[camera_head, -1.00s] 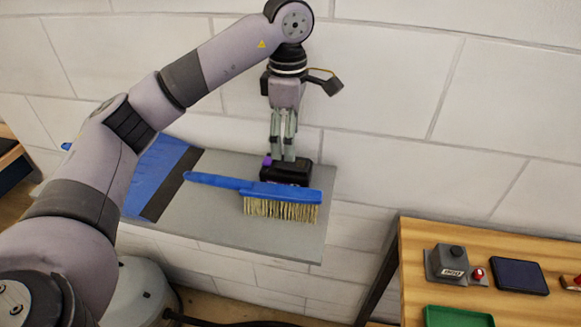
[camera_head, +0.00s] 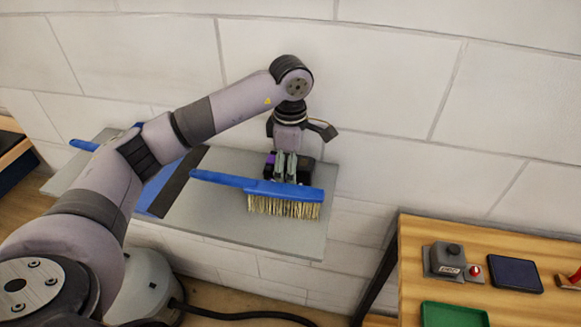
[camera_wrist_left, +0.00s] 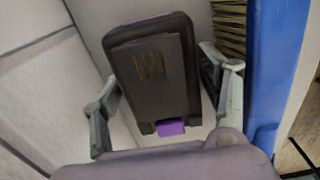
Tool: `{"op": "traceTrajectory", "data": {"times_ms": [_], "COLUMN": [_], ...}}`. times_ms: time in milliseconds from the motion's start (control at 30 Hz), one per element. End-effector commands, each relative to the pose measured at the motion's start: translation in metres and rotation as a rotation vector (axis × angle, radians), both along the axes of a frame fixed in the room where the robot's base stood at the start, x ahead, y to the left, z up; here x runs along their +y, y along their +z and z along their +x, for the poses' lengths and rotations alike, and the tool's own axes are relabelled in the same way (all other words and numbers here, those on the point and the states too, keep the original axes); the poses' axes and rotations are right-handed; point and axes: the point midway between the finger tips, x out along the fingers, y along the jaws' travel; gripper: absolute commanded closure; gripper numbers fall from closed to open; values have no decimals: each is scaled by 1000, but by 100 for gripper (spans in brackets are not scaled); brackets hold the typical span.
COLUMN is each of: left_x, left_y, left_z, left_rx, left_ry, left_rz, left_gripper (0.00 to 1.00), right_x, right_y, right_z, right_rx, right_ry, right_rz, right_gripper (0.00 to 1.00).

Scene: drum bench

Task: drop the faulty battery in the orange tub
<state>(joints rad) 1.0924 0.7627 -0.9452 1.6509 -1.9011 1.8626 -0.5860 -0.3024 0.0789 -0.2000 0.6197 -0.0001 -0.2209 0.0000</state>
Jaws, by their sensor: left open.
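The battery (camera_wrist_left: 155,80) is a black block with gold contacts and a purple tab, seen between the open fingers of my left gripper (camera_wrist_left: 165,105) in the left wrist view. In the head view the battery (camera_head: 304,172) stands on the grey shelf behind the brush, partly hidden by the gripper. My left gripper (camera_head: 286,168) is lowered over it, its fingers open, one on each side. No orange tub shows in these frames. My right gripper is not in view.
A blue-handled brush (camera_head: 262,188) with pale bristles lies on the grey shelf (camera_head: 215,215), close in front of the gripper. The wall is just behind. At the right, a wooden bench (camera_head: 415,260) holds a grey device (camera_head: 443,260), a dark tablet (camera_head: 515,274) and a green tray (camera_head: 453,315).

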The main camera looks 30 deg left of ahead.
Motion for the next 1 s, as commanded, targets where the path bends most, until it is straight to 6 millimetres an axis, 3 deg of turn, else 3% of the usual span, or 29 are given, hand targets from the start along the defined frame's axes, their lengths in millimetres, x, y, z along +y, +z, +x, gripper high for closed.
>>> {"op": "traceTrajectory", "data": {"times_ms": [67, 1000], "left_x": [0, 0], "left_y": [0, 2], "left_z": [0, 1], "left_rx": [0, -2], "left_ry": [0, 0], "left_rz": [0, 0], "left_gripper": [32, 93], "right_x": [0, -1], "right_y": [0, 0], "right_z": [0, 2], "right_rx": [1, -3], "right_ry": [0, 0], "right_rz": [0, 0], "right_gripper": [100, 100]}}
